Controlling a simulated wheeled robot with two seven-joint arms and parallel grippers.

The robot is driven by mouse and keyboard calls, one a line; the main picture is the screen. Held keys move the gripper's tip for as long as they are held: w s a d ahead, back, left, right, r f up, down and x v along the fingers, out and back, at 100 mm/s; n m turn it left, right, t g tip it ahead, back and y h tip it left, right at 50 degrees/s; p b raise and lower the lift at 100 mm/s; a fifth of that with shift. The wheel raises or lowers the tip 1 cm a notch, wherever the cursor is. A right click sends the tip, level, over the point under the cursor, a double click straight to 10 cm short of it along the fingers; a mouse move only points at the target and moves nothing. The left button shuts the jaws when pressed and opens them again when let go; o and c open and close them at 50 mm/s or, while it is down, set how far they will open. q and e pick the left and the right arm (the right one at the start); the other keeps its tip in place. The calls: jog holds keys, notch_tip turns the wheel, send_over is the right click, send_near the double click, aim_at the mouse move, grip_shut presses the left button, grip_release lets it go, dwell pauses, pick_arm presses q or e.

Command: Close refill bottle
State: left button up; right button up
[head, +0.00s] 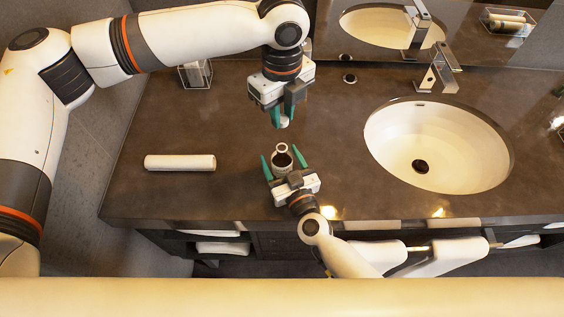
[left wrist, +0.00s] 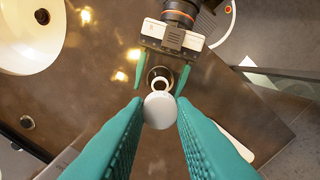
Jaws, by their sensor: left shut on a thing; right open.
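The refill bottle (head: 282,168) stands on the dark counter, its round mouth facing up and uncovered. It also shows in the left wrist view (left wrist: 160,76), partly behind the cap. My left gripper (head: 284,120) is shut on a white round cap (left wrist: 160,110) and holds it above the counter, on the far side of the bottle in the head view. My right gripper (head: 281,155) is open, with one green finger on each side of the bottle; whether either finger touches it I cannot tell. The right gripper also shows in the left wrist view (left wrist: 158,78).
A rolled white towel (head: 180,163) lies to the left on the counter. A sink (head: 440,130) with a faucet (head: 437,75) is at the right. A clear container (head: 195,75) stands at the back left. The counter between towel and bottle is clear.

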jog(key=shift+c, duration=0.2)
jog(key=c, duration=1.4)
pick_arm(q)
jog(key=shift+f, duration=2.5)
pick_arm(e)
jog(key=shift+c, duration=0.2)
pick_arm(q)
jog(key=shift+f, duration=0.9)
jog(key=shift+f, duration=0.55)
pick_arm(e)
grip_shut()
